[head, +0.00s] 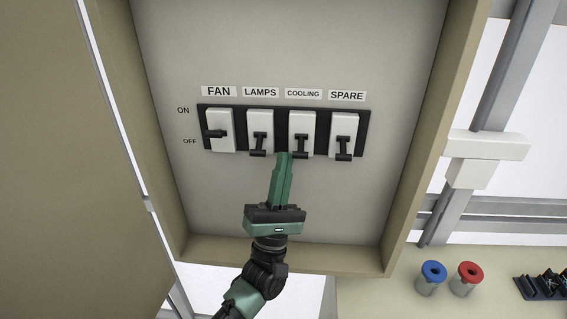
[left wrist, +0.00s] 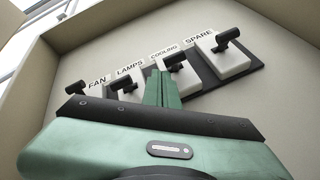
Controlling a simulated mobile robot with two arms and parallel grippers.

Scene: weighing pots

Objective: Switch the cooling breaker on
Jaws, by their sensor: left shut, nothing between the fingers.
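The cooling breaker (head: 302,126) is a white switch under the COOLING label, third from the left in a black strip. Its black lever (head: 301,146) points down, toward the OFF level. My left gripper (head: 284,155) is green, shut and empty, with its tips just below and left of that lever. I cannot tell whether they touch it. In the left wrist view the cooling breaker (left wrist: 193,78) shows just right of the fingertips (left wrist: 158,73), partly hidden by them. My right gripper is not in view.
The lamps breaker (head: 260,123) and spare breaker (head: 345,125) flank it, levers down. The fan breaker (head: 222,120) has its lever out to the left. Cabinet walls (head: 420,130) enclose the panel. A blue-topped pot (head: 433,272) and a red-topped pot (head: 469,272) stand lower right.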

